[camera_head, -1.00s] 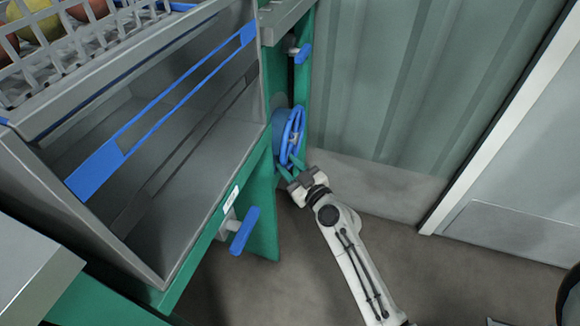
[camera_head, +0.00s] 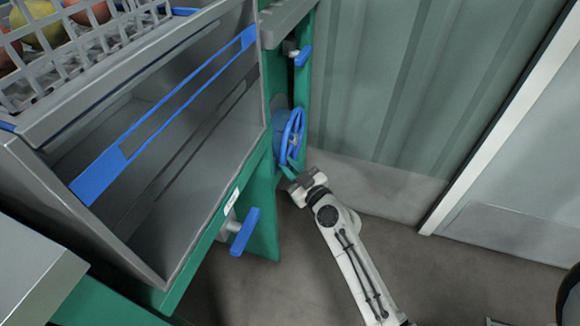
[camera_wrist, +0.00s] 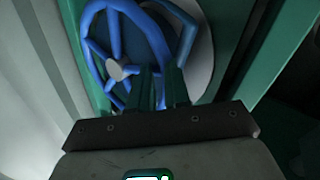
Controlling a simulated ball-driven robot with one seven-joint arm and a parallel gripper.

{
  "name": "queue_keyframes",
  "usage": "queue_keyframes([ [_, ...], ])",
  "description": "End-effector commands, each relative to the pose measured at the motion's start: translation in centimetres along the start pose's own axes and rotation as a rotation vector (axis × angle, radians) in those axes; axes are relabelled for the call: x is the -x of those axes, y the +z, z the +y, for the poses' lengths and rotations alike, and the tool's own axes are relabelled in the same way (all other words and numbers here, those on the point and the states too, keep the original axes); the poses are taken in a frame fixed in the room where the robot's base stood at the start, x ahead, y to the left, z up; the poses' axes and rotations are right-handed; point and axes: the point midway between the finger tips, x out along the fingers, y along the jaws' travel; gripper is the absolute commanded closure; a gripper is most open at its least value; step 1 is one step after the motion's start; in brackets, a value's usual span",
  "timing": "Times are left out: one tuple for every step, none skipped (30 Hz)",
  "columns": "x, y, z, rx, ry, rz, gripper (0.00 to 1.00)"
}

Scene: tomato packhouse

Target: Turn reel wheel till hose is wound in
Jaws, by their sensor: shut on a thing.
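The blue reel wheel (camera_head: 291,137) is mounted on the green frame, right of the grey bin in the head view. In the wrist view the wheel (camera_wrist: 97,38) shows its spokes and a pale hub, with a lighter round disc behind it. My gripper (camera_head: 289,174) is at the wheel's lower edge. In the wrist view its green fingers (camera_wrist: 162,88) are shut on the lower right part of the wheel rim. The exact grip point is partly hidden by the fingers. I cannot make out the hose for certain.
A blue-handled lever (camera_head: 245,231) sticks out below the bin (camera_head: 200,160), and a smaller blue handle (camera_head: 303,54) is above the wheel. A corrugated green wall (camera_head: 385,90) stands behind. The floor (camera_head: 260,295) around my arm is clear.

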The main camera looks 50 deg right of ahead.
Motion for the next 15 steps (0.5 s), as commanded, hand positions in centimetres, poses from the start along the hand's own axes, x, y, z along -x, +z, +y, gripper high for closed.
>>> queue_keyframes([
  [0.0,-0.5,0.0,-0.009,-0.004,-0.006,1.0],
  [0.0,-0.7,0.1,-0.014,-0.005,-0.011,1.0],
  [0.1,-0.9,0.1,-0.025,-0.007,-0.018,1.0],
  [0.1,-1.0,0.1,-0.033,-0.009,-0.024,1.0],
  [0.1,-1.2,0.1,-0.043,-0.011,-0.03,1.0],
  [0.1,-1.4,0.1,-0.055,-0.014,-0.04,1.0],
  [0.1,-1.6,0.2,-0.067,-0.016,-0.047,1.0],
  [0.1,-1.8,0.2,-0.079,-0.018,-0.055,1.0],
  [0.1,-2.0,0.2,-0.095,-0.022,-0.068,1.0],
  [0.1,-2.2,0.3,-0.109,-0.024,-0.077,1.0],
  [0.1,-2.4,0.3,-0.123,-0.027,-0.086,1.0],
  [0.2,-2.6,0.3,-0.142,-0.031,-0.099,1.0],
  [0.2,-2.8,0.4,-0.156,-0.034,-0.11,1.0],
  [0.2,-3.0,0.5,-0.172,-0.037,-0.119,1.0],
  [0.2,-3.1,0.5,-0.192,-0.04,-0.134,1.0],
])
